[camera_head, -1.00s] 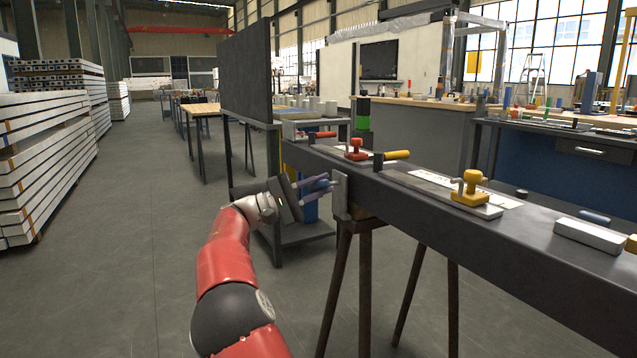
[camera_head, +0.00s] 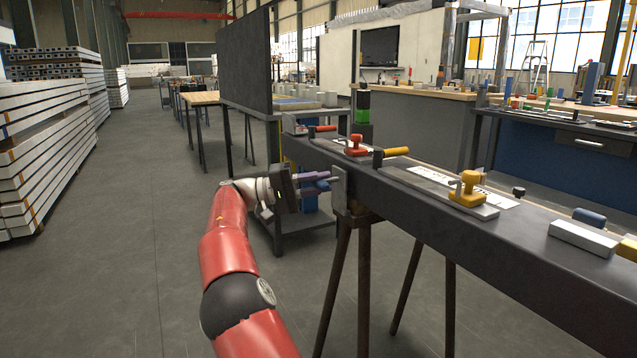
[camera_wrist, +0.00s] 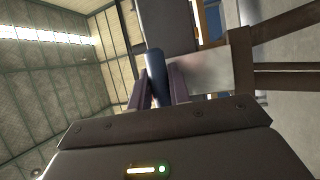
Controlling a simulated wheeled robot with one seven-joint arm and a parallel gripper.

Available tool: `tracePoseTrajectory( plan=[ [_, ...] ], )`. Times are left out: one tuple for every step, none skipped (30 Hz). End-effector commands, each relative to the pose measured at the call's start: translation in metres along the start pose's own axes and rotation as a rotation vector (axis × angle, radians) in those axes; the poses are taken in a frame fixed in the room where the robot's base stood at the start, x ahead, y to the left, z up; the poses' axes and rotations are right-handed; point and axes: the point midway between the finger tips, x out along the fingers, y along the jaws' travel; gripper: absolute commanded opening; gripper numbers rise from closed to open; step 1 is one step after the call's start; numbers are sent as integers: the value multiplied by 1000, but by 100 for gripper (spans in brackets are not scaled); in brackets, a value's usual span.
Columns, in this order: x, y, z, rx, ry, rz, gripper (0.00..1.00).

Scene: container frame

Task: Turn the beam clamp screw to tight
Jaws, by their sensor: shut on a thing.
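The beam clamp (camera_head: 340,190) is a grey metal plate on the left side face of the dark beam (camera_head: 480,240). Its metal body also shows in the wrist view (camera_wrist: 203,72). A dark blue-grey rod, the clamp screw (camera_wrist: 155,66), points toward my wrist camera. My gripper (camera_head: 320,180) reaches in from the left, with its purplish fingers almost level. In the wrist view the fingers (camera_wrist: 158,92) lie on either side of the screw and are shut on it. The screw's contact faces and its far end are hidden.
On the beam stand a red toggle clamp (camera_head: 356,147), a yellow one (camera_head: 467,190) and a pale block (camera_head: 584,240). Trestle legs (camera_head: 364,270) stand under the beam. A dark upright panel (camera_head: 246,65) is behind my gripper.

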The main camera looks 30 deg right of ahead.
Motion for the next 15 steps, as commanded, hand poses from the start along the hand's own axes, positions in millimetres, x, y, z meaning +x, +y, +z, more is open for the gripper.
tracePoseTrajectory(
  plan=[
    [0,-1,0,0,-3,-2,0],
    [0,-1,0,0,-3,-2,0],
    [0,-1,0,0,-3,-2,0],
    [0,-1,0,0,-3,-2,0],
    [0,-1,0,0,-3,-2,0],
    [0,-1,0,0,-3,-2,0],
    [0,-2,0,-1,-3,-2,0],
    [0,-2,0,-1,-3,-2,0],
    [0,-2,0,-1,-3,-2,24],
    [0,-2,0,-1,-3,-1,28],
    [0,-1,0,-1,-2,-1,32],
    [0,-1,0,-1,-2,-1,37],
    [0,-1,0,-1,-2,-1,41],
    [0,-1,0,-1,-2,-1,41],
    [0,-1,0,-1,-2,-1,41]
  ],
)
